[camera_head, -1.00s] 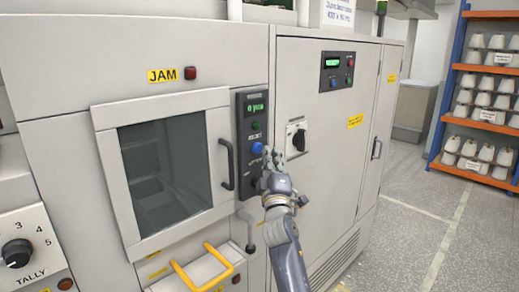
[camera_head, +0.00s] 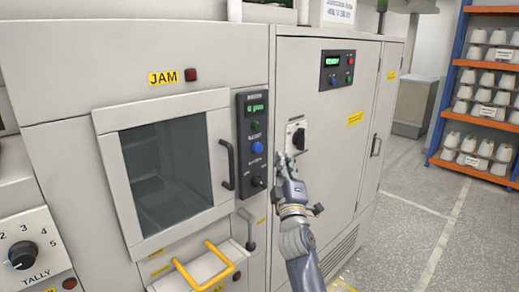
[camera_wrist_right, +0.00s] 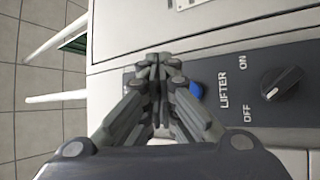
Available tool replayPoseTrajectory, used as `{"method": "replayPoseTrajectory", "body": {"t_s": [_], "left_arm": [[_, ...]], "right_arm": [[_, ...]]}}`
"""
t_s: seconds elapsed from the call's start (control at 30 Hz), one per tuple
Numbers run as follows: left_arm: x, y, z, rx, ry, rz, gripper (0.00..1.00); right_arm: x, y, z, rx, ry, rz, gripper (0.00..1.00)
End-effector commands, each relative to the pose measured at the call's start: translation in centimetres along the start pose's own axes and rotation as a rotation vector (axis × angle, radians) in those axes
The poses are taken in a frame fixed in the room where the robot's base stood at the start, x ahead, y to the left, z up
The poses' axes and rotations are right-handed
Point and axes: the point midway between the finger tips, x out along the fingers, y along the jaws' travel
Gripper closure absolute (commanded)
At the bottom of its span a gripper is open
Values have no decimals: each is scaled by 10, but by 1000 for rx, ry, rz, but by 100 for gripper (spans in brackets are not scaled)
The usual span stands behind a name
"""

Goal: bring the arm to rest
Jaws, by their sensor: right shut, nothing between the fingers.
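My right gripper (camera_head: 284,160) is in front of the grey machine, to the right of the black control panel (camera_head: 253,195) and just below the black rotary switch on its white plate. It is shut and empty, and the right wrist view also shows its closed fingers (camera_wrist_right: 160,70). The blue button (camera_head: 257,147) on the panel is clear of the gripper in the head view. In the right wrist view the blue button (camera_wrist_right: 196,90) is partly hidden behind the fingers, beside the lifter knob (camera_wrist_right: 281,83). My left gripper is in neither view.
A windowed door (camera_head: 165,170) with a dark handle is left of the panel. A yellow handle (camera_head: 205,268) sticks out below it. A rotary switch (camera_head: 297,136) is on the right cabinet. A shelf (camera_head: 485,66) of white bobbins stands at far right. The floor (camera_head: 410,240) between is clear.

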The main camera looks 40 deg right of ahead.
Motion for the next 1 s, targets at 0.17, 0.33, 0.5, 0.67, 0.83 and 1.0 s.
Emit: {"method": "replayPoseTrajectory", "body": {"t_s": [0.17, 0.33, 0.5, 0.67, 0.83, 1.0], "left_arm": [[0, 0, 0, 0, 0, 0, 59], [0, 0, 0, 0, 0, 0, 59], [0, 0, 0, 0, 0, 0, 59], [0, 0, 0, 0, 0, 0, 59], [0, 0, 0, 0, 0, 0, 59], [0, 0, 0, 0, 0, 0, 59]], "right_arm": [[0, 0, 0, 0, 0, 0, 100], [0, 0, 0, 0, 0, 0, 100], [0, 0, 0, 0, 0, 0, 100], [-14, -16, 0, 48, -18, -59, 100], [-76, -80, 1, 227, -113, -306, 100], [-175, -147, -3, 405, -262, -629, 100]]}}
